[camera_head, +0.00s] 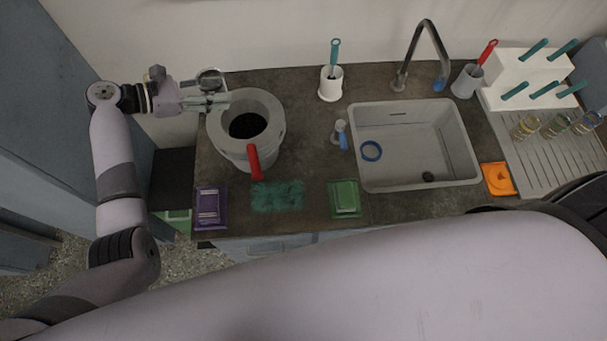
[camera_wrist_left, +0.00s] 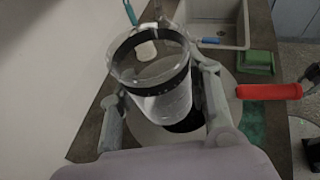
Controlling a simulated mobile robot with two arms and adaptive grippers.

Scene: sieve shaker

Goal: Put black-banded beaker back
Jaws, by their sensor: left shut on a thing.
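The black-banded beaker (camera_wrist_left: 150,75) is clear glass with a dark band near its rim, held between the two fingers of my left gripper (camera_wrist_left: 165,112) in the left wrist view. In the head view the beaker (camera_head: 211,78) shows small at the back left, beside the wall, and my left gripper (camera_head: 210,101) is shut on it at the left edge of the counter, by the grey round container.
The grey round container (camera_head: 273,110) with a dark opening and red handle (camera_head: 254,162) stands close to the left gripper. A sink (camera_head: 430,150) with a tall tap is right of centre. Several glass beakers (camera_head: 555,127) stand on the ribbed drainboard (camera_head: 560,165) below a white peg rack (camera_head: 510,68).

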